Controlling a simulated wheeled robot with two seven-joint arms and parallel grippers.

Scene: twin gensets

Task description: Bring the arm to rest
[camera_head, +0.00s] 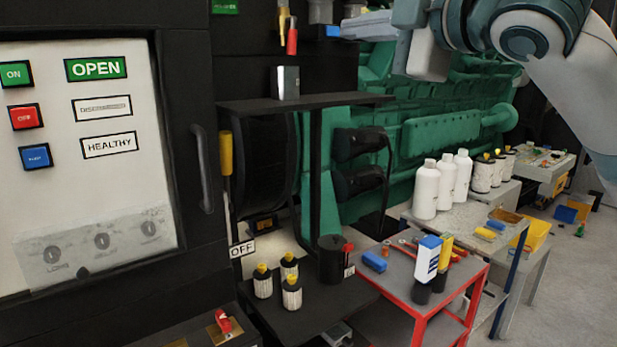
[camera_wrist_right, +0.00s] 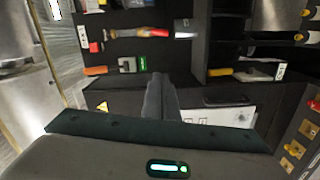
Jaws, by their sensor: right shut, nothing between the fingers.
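My right arm (camera_head: 530,40) comes in from the upper right of the head view. It is bent and raised in front of the green engine, and I see nothing held by it. In the right wrist view my right gripper (camera_wrist_right: 160,97) has its dark fingers together, shut and empty. They point toward a dark panel with tools on it, and I see no contact. My left gripper is in neither view.
A control cabinet (camera_head: 90,190) with a handle stands at left. A dark shelf (camera_head: 300,102) and the green engine (camera_head: 450,140) are behind. White bottles (camera_head: 425,190) stand on a bench, and a red-framed cart (camera_head: 400,290) holds small items. Grey floor (camera_head: 580,290) is open at right.

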